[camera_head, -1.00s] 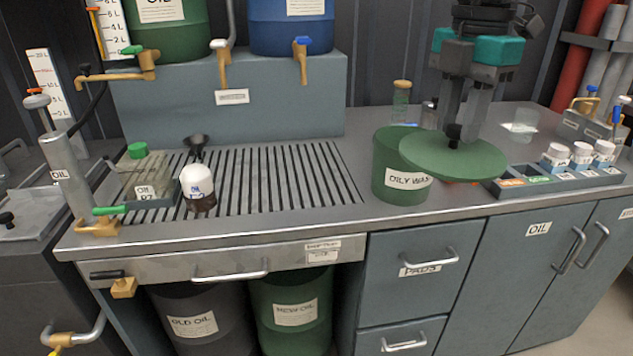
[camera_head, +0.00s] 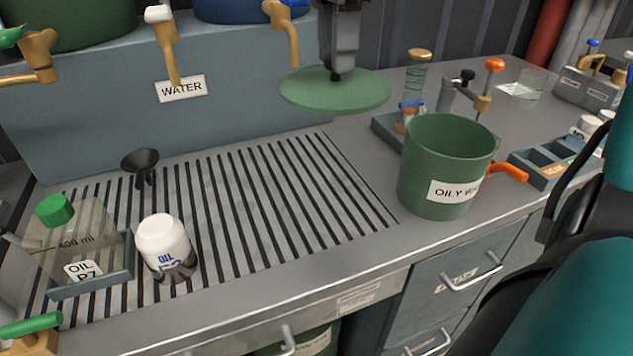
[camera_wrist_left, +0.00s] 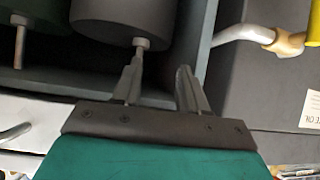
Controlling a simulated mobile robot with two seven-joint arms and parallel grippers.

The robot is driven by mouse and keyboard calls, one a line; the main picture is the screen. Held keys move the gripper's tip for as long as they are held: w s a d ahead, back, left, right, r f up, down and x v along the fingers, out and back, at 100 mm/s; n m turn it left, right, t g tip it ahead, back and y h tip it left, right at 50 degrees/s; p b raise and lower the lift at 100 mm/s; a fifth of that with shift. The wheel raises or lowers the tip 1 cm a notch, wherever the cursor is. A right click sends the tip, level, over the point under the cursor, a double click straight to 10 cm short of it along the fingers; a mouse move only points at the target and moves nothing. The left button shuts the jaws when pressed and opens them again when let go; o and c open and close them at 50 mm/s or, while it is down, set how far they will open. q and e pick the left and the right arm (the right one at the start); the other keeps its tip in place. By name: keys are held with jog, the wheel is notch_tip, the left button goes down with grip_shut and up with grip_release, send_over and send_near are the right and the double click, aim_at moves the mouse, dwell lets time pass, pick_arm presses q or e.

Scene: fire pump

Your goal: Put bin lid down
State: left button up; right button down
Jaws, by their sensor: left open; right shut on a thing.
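The green bin lid (camera_head: 336,91) is a round disc held above the back right of the slatted drain area. My right gripper (camera_head: 338,72) is shut on the lid's dark knob and holds the lid roughly level, to the left of the bin. The green oily waste bin (camera_head: 446,168) stands upright and open on the counter, and its label is partly in view. My left gripper (camera_wrist_left: 158,85) shows in the left wrist view with its two fingers apart and nothing between them. It is low, near the dark drum under the counter.
A white-capped bottle (camera_head: 165,248), a black funnel (camera_head: 141,163) and an oil container with green cap (camera_head: 82,240) stand on the drain slats. An orange-handled item (camera_head: 508,172) lies right of the bin. Taps hang over the back ledge. The right part of the slats is clear.

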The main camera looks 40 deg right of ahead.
notch_tip(320, 180, down, 20)
jog(key=b, duration=0.2)
jog(key=shift+s+r+b, duration=0.1)
jog(key=shift+b, duration=0.2)
pick_arm(q)
jog(key=shift+d+f, duration=0.35)
jog(key=shift+f, duration=0.55)
jog(key=shift+s+f, duration=0.1)
jog(key=shift+f, duration=0.2)
pick_arm(e)
jog(key=c, duration=0.8)
grip_release()
